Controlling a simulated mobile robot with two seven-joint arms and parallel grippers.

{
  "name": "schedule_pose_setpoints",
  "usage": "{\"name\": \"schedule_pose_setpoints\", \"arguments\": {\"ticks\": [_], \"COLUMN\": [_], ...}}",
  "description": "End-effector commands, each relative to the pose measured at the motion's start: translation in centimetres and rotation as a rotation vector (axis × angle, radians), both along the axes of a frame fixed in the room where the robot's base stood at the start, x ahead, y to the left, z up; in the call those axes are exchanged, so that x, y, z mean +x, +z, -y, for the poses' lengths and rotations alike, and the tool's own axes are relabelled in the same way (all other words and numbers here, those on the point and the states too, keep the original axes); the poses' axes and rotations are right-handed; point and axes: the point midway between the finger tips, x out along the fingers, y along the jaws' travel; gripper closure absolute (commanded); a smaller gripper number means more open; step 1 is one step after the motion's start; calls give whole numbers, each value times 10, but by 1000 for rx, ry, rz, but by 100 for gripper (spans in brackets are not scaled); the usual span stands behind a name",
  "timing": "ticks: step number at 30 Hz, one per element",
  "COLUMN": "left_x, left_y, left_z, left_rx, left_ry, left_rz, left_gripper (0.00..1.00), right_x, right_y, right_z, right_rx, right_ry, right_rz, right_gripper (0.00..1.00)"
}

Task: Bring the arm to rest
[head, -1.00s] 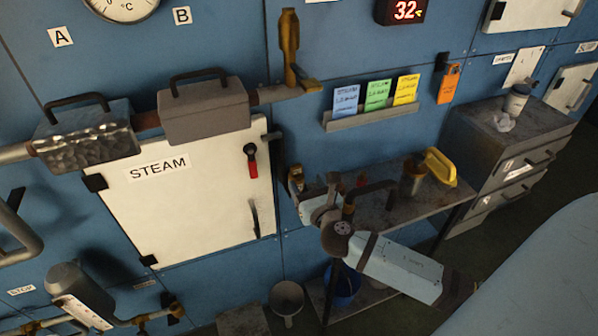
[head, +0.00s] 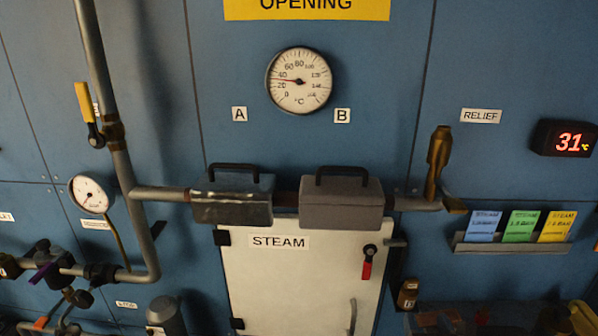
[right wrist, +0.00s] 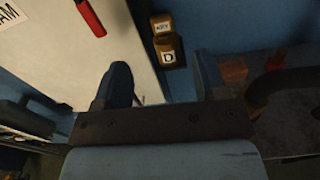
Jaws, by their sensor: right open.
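My right gripper (right wrist: 158,78) shows in the right wrist view, with its dark bar across the lower middle. Its fingers stand apart with nothing held between them. Beyond it are the white steam door (right wrist: 55,50) with a red handle (right wrist: 90,17) and a small brass piece (right wrist: 168,48) marked D. I cannot make out either gripper in the head view. My left gripper is in neither view.
In the head view, the white steam door (head: 262,279) is on the blue wall under two grey handled boxes (head: 230,208) (head: 341,210). A round dial (head: 300,82) is above. A card rack (head: 512,248) and red display (head: 565,139) are at right. Pipes (head: 110,160) run at left.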

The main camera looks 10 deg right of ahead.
Motion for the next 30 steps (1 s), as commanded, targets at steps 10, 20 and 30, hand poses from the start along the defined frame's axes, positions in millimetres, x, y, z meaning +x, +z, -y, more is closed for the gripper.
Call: {"name": "schedule_pose_setpoints", "arguments": {"ticks": [10,20,30], "left_x": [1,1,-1], "left_y": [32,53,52], "left_z": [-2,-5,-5], "left_rx": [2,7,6], "left_ry": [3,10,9], "left_rz": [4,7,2], "left_gripper": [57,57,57], "right_x": [-67,-142,-152], "right_y": [-91,-128,-132], "right_z": [-63,-131,-140], "right_rx": [1352,2651,2854], "right_ry": [-145,-711,-846], "right_rz": [-182,-125,-78], "right_gripper": [34,34,34]}}
